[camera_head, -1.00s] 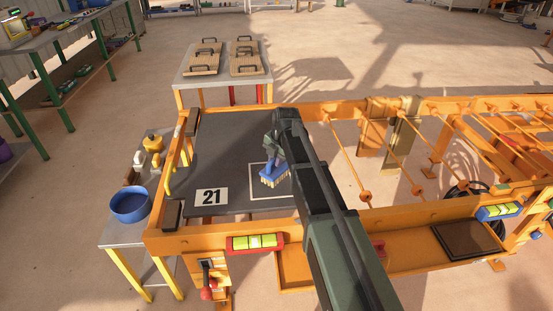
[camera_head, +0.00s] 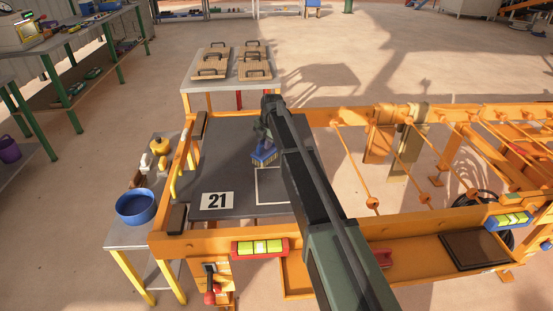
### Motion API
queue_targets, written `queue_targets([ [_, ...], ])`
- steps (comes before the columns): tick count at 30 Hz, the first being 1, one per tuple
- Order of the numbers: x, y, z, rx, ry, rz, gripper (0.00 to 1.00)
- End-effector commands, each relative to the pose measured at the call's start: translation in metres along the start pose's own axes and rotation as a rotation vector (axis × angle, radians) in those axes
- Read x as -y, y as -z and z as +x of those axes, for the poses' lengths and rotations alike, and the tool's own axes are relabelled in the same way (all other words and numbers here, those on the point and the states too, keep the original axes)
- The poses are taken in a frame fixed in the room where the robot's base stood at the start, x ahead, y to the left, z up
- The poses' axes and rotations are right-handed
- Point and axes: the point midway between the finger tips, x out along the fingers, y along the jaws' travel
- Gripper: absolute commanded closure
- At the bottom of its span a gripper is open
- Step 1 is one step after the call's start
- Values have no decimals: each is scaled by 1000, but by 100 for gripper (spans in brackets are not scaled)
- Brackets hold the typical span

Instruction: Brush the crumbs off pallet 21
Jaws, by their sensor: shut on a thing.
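Pallet 21 (camera_head: 222,180) is a dark grey plate in an orange frame, with a white label reading 21 (camera_head: 217,201) at its front left. A white outlined square (camera_head: 270,189) is marked on its right part, partly hidden by my arm. My gripper (camera_head: 264,143) is shut on a blue brush (camera_head: 264,157) with pale bristles. The brush is over the pallet near the back edge of the square. I cannot tell whether the bristles touch the plate. No crumbs can be made out at this size.
A side table with a blue bowl (camera_head: 136,206) and a yellow item (camera_head: 159,146) stands left of the frame. A table behind holds several handled wooden boards (camera_head: 210,61). Orange rollers (camera_head: 372,203) lie to the right. A red-cased level (camera_head: 260,247) sits on the front rail.

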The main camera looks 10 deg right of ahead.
Motion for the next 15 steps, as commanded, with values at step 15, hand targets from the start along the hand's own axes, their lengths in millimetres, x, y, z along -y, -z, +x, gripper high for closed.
queue_targets([
  [15,-6,-9,23,2,0,19,100],
])
